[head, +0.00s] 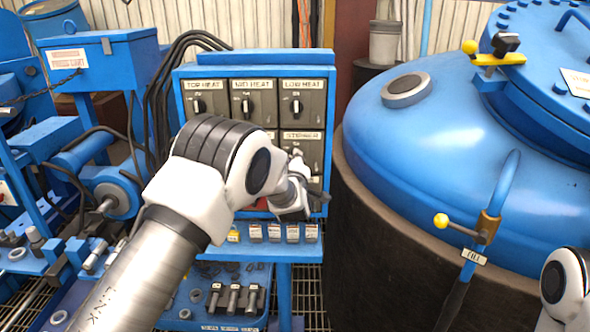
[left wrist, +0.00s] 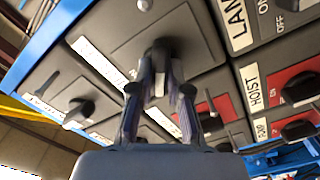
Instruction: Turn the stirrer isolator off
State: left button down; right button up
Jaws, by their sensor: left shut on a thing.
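The stirrer isolator (head: 312,148) is a grey square panel with a white label in the lower right of the blue switch board. My left arm and wrist cover much of it in the head view. My left gripper (head: 297,160) is at this panel. In the left wrist view, the left gripper (left wrist: 159,80) has its two fingers on either side of a dark rotary knob (left wrist: 157,52) on a grey panel, and it is shut on it. The label beside that knob is too oblique to read. My right gripper is outside the views.
Top heat (head: 199,100), mid heat (head: 251,100) and low heat (head: 302,100) switches fill the upper row. The wrist view shows a red hoist switch (left wrist: 295,90) and a lamp switch (left wrist: 272,20) close by. A large blue vessel (head: 450,130) stands right of the board.

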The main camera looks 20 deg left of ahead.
pick_arm(q)
jog(key=shift+a+f+n+b, duration=0.1)
jog(key=shift+f+n+b, duration=0.05)
jog(key=shift+n+b, duration=1.65)
jog(key=shift+f+n+b, duration=0.1)
jog(key=shift+n+b, duration=1.6)
jog(key=shift+n, duration=0.1)
jog(key=c, duration=1.1)
grip_release()
jog(key=v, duration=0.7)
jog(key=shift+s+r, duration=0.1)
jog(key=shift+s, duration=0.2)
